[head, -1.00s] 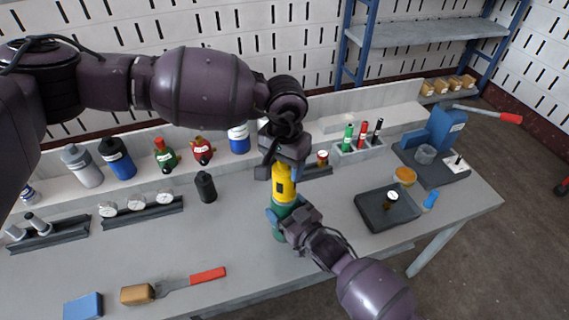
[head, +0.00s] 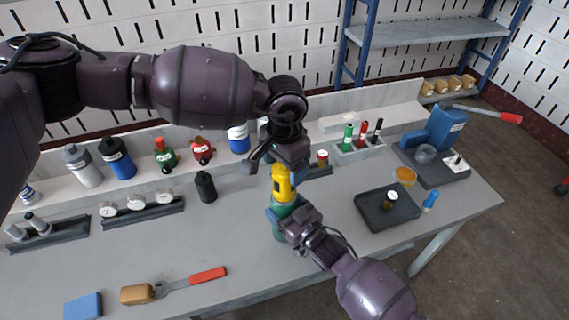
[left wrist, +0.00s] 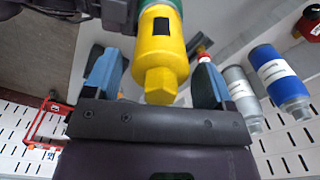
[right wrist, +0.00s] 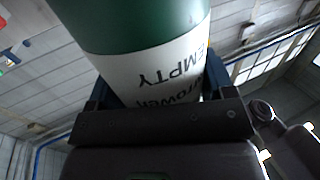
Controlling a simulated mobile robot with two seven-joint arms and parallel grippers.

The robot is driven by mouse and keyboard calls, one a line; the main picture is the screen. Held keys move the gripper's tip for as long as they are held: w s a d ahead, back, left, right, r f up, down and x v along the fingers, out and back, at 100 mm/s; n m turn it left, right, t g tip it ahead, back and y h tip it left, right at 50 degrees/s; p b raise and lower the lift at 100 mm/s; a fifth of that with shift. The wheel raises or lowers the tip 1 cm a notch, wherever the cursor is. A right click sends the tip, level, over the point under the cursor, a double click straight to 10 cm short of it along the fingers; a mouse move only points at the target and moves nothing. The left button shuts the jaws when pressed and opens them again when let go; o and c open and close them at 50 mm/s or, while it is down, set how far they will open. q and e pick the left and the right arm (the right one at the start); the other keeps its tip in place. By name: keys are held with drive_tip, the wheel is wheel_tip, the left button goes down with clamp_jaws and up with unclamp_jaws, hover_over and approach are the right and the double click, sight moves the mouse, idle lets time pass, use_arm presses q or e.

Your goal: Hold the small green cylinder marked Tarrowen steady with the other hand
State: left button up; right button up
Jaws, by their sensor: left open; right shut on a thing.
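My right gripper (head: 287,217) is shut on the cylinder's body below the yellow part. My left gripper (head: 272,163) is open just above the yellow top. In the left wrist view the yellow part (left wrist: 162,60) lies between its spread fingers, with gaps at both sides.
A black tray (head: 378,222) with a small jar and a blue press (head: 440,130) stand right. A black bottle (head: 205,187), a gauge rack (head: 140,214) and several bottles stand left and behind. A red-handled tool (head: 208,275) lies in front.

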use_arm(q)
drive_tip(key=shift+r, duration=0.1)
drive_tip(key=shift+r, duration=1.15)
drive_tip(key=n, duration=0.4)
drive_tip(key=shift+n, duration=1)
drive_tip(key=n, duration=0.3)
drive_tip(key=shift+n, duration=1.6)
